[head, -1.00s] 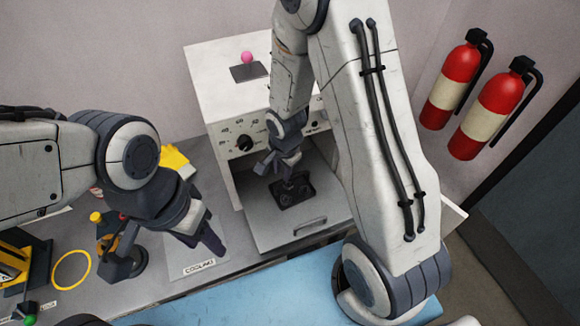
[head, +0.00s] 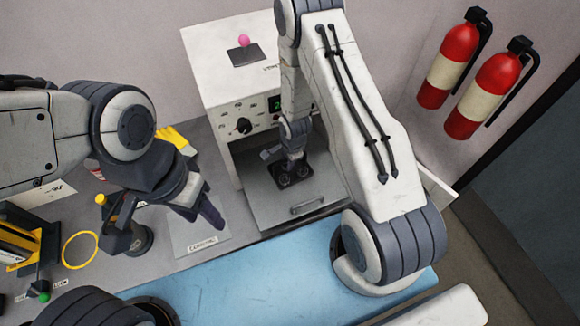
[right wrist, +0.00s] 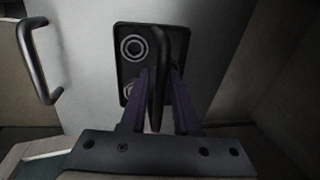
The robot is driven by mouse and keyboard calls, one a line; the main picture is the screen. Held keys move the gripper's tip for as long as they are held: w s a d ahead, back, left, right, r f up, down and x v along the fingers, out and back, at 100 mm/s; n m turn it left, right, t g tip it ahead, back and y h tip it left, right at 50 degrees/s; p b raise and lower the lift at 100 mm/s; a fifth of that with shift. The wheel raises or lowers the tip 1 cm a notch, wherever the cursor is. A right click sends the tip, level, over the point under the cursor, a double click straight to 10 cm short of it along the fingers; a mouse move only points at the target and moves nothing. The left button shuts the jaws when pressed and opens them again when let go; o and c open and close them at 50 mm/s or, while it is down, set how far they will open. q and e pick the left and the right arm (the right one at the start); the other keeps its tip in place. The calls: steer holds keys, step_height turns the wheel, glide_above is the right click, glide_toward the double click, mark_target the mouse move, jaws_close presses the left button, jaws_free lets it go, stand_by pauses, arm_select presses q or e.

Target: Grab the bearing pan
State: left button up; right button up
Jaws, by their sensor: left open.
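The bearing pan (head: 303,171) is a small dark rectangular tray on the grey floor of the oven's open chamber. In the right wrist view the pan (right wrist: 129,75) shows two ring-shaped bearings, the lower one partly hidden. Its dark bar handle (right wrist: 157,70) rises towards the camera. My right gripper (head: 288,168) is at the pan inside the chamber. In the right wrist view its fingers (right wrist: 159,85) stand on either side of the handle; I cannot tell whether they touch it. My left gripper (head: 208,216) is open and empty above the cooling mat.
The white oven (head: 215,85) encloses the chamber; its open door (head: 270,218) has a bar handle. The labelled cooling mat (head: 195,240) lies to the left. A yellow ring (head: 80,232) and a dark device (head: 128,238) stand further left. Fire extinguishers (head: 480,90) hang at the right.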

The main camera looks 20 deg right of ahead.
steer(key=shift+w+f, duration=0.2)
steer(key=shift+f, duration=0.85)
jaws_close()
steer(key=shift+w+r, duration=0.1)
stand_by(0.5)
